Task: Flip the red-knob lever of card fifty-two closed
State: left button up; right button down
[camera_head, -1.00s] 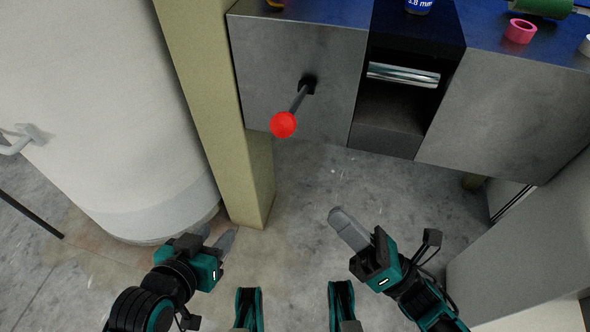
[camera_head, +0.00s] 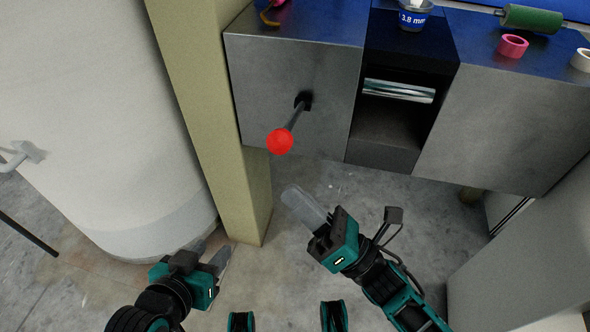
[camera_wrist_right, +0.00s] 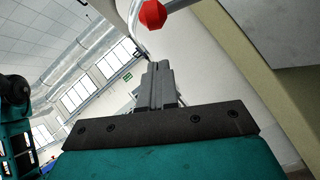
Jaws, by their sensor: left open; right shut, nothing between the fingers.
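The lever has a red ball knob (camera_head: 280,141) on a dark rod (camera_head: 296,116) that comes out of a black slot in the grey metal front panel (camera_head: 290,75). The rod points out and down. The red knob also shows at the top of the right wrist view (camera_wrist_right: 153,14). My right gripper (camera_head: 292,197) is shut and empty, below the knob and apart from it. Its closed fingers show in the right wrist view (camera_wrist_right: 159,85). My left gripper (camera_head: 211,252) is open and empty, low at the left near the post's foot. No card number is readable.
A yellowish post (camera_head: 205,110) stands just left of the panel, with a big white cylinder (camera_head: 100,120) beyond it. An open recess with a metal roller (camera_head: 398,90) is right of the panel. A cup (camera_head: 412,16) and pink ring (camera_head: 512,45) sit on top. Floor below is clear.

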aim_at(272, 151)
jog(key=shift+w+a+r, duration=0.15)
jog(key=shift+w+r, duration=0.5)
jog(key=shift+r, duration=0.3)
jog(key=shift+w+a+r, duration=0.1)
jog(key=shift+w+r, duration=0.5)
jog(key=shift+r, duration=0.35)
pick_arm(q)
jog(key=shift+s, duration=0.1)
pick_arm(e)
jog(key=shift+r, duration=0.1)
